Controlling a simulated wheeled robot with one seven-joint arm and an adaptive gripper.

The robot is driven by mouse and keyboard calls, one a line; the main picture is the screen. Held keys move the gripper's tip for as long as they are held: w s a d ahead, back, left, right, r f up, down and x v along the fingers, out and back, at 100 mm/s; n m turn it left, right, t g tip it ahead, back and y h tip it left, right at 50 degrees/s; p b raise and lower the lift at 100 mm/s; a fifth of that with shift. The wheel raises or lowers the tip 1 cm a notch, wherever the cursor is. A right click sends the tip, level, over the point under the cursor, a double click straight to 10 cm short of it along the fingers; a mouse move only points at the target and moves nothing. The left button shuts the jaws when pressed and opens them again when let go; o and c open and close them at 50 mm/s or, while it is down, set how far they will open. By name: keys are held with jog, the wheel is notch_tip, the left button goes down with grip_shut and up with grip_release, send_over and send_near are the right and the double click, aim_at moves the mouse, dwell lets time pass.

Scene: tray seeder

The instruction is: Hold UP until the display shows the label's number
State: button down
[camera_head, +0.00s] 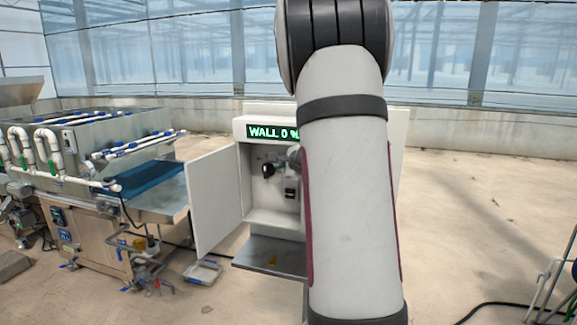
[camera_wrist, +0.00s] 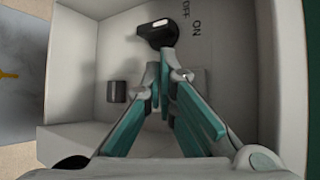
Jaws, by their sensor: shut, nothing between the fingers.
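The white cabinet (camera_head: 247,118) stands open ahead, with a dark display (camera_head: 272,132) on top reading "WALL 0 %" in green; my arm may cover its right end. Inside are a black rotary handle (camera_head: 268,170) and a small dark-faced part (camera_head: 291,190). In the wrist view the black handle (camera_wrist: 157,34) sits beside the letters "ON" and "OFF", with a short dark cylinder (camera_wrist: 117,92) nearby. My gripper (camera_wrist: 165,78) is shut and empty inside the cabinet, its teal fingers converging near the back panel. Contact cannot be told. I cannot make out an UP button or a numbered label.
The cabinet door (camera_head: 215,198) is swung open to the left. A grey shelf (camera_head: 270,258) with a yellow warning mark juts out below. A seeder machine (camera_head: 90,215) stands at left, and a tray (camera_head: 202,271) lies on the floor. The right floor is mostly clear.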

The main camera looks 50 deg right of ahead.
jog(key=shift+s+d+r+b, duration=0.1)
jog(key=shift+d+r+b, duration=0.1)
jog(key=shift+d, duration=0.25)
jog(key=shift+s+d+r+b, duration=0.1)
jog(key=shift+d+b, duration=0.05)
jog(key=shift+d, duration=0.3)
jog(key=shift+a, duration=0.1)
jog(key=a+b, duration=0.1)
jog(key=a, duration=0.1)
jog(key=s+a+b, duration=0.1)
jog(key=shift+s+a+f+b, duration=0.2)
jog(key=shift+a+b, duration=0.15)
jog(key=shift+a, duration=0.05)
jog(key=shift+a, duration=0.15)
